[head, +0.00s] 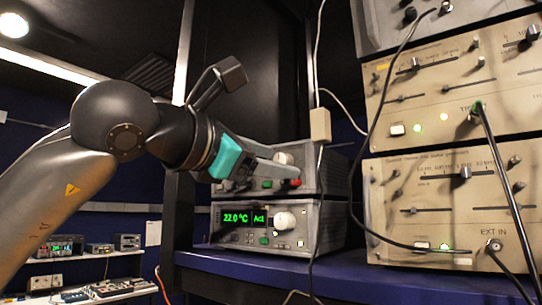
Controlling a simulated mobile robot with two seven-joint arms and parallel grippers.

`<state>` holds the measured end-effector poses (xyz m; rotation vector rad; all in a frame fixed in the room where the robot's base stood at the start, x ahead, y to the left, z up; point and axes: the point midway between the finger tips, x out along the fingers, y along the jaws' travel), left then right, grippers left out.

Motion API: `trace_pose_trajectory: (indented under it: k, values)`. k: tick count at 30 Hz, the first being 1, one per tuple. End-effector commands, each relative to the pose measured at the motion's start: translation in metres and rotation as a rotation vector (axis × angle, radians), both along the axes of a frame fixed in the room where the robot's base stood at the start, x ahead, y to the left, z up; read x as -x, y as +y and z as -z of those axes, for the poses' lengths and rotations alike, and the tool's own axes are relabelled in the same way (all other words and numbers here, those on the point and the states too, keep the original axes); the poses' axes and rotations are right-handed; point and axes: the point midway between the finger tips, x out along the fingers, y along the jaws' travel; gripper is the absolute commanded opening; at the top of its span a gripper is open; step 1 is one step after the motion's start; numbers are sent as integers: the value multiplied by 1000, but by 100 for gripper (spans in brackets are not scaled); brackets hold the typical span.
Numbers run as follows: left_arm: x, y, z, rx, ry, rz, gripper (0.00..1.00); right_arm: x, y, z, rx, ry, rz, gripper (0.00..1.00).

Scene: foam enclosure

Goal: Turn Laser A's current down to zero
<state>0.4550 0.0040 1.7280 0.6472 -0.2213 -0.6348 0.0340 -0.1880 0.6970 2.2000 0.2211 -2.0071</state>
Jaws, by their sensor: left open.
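Two grey laser controllers are stacked on the blue shelf, and I cannot read which one belongs to Laser A. The upper controller (325,181) has a pale round knob (283,158), a green button and a red button; my left gripper hides its display. The lower controller (327,229) shows a green "22.0 °C Act" display (244,218) and has a larger white knob (285,221). My left gripper (274,171), with a teal body, is open in front of the upper controller, close to its knob. I cannot tell whether it touches. My right gripper is out of view.
Beige instrument modules (448,85) with sliders and cables stand stacked at the right. A dark rack post (180,225) stands left of the controllers. The blue shelf (370,280) has clear front space.

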Motion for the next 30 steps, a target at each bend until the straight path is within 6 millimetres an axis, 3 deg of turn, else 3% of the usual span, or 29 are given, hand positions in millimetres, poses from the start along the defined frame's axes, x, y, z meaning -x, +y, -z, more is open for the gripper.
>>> trace_pose_trajectory:
  k: [3,19,30]
  values:
    - [0,0,0,0,0,0,60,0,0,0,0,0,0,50]
    - [0,0,0,0,0,1,0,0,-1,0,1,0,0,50]
    - [1,0,1,4,4,1,0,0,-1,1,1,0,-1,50]
